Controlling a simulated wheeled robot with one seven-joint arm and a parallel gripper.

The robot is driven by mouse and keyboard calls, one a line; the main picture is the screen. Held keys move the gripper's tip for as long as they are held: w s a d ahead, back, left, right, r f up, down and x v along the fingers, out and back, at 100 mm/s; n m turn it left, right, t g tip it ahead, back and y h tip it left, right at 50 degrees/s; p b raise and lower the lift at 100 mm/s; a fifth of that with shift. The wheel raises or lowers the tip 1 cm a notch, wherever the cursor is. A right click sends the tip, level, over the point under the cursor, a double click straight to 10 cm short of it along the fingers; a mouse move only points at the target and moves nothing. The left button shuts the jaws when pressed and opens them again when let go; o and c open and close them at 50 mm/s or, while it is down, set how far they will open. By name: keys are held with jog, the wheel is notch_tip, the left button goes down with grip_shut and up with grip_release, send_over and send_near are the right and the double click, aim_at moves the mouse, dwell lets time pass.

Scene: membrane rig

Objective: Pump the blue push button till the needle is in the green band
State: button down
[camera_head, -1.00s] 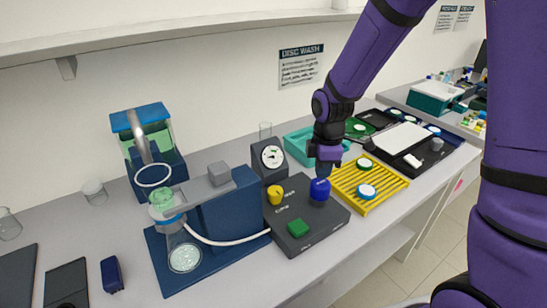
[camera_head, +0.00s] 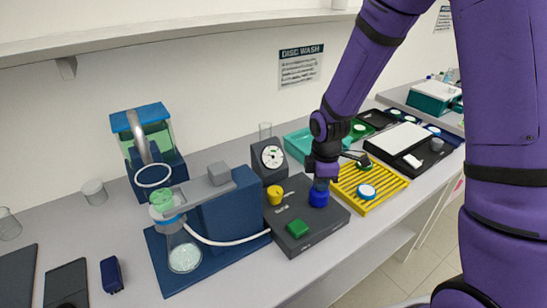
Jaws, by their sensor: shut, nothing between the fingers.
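The blue push button (camera_head: 318,197) stands at the back right of a dark control box that also bears a yellow knob (camera_head: 275,195) and a green button (camera_head: 297,228). My gripper (camera_head: 321,184) is shut and points down right at the top of the blue button, seemingly touching it; its fingertips are small and partly hard to make out. The gauge (camera_head: 271,157) is a white dial on a dark housing behind the box. Its needle and green band are too small to read surely.
A yellow rack (camera_head: 366,184) with round pieces stands close to the right of the box (camera_head: 328,222). A teal tray (camera_head: 297,144) lies behind. To the left is a blue filter rig (camera_head: 232,208) with a flask (camera_head: 183,252) and a white hose (camera_head: 225,242).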

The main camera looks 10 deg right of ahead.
jog(key=shift+r, duration=2.4)
dwell(1.0)
jog(key=shift+f, duration=0.1)
dwell(0.8)
dwell(1.8)
dwell(0.8)
